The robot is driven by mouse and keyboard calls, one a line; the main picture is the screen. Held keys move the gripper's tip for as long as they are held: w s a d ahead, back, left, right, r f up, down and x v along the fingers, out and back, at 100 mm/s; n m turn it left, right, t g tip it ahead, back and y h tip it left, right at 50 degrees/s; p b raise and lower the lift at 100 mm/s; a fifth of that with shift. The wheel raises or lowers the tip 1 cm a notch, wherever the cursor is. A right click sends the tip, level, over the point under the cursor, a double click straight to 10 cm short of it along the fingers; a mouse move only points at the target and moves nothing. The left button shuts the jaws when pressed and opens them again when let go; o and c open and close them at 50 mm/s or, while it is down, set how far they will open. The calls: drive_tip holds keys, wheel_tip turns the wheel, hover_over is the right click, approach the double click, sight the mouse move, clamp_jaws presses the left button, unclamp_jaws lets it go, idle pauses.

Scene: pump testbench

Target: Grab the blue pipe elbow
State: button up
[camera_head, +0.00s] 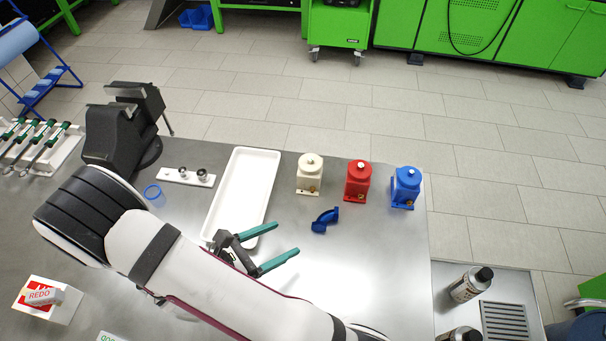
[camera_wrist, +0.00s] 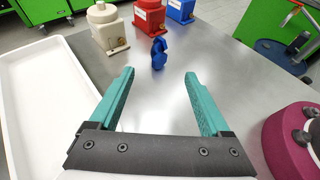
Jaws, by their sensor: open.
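The blue pipe elbow (camera_head: 325,220) lies on the metal table, in front of the white and red pumps. In the wrist view the elbow (camera_wrist: 158,53) is ahead of my fingertips, roughly centred between them. My gripper (camera_head: 287,240) is open and empty, with its two teal fingers pointing toward the right in the head view. In the wrist view my gripper (camera_wrist: 161,73) shows clear table between its fingers. The elbow is apart from both fingers.
White (camera_head: 310,175), red (camera_head: 358,181) and blue (camera_head: 405,188) pumps stand in a row behind the elbow. An empty white tray (camera_head: 243,190) lies left of them. A vise (camera_head: 115,135) stands farther left. Bottles (camera_head: 470,284) are at the right. The table right of the fingers is clear.

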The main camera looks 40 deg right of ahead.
sight(324, 219)
drive_tip(key=x, duration=1.6)
drive_tip(key=shift+a+f, duration=0.1)
clamp_jaws()
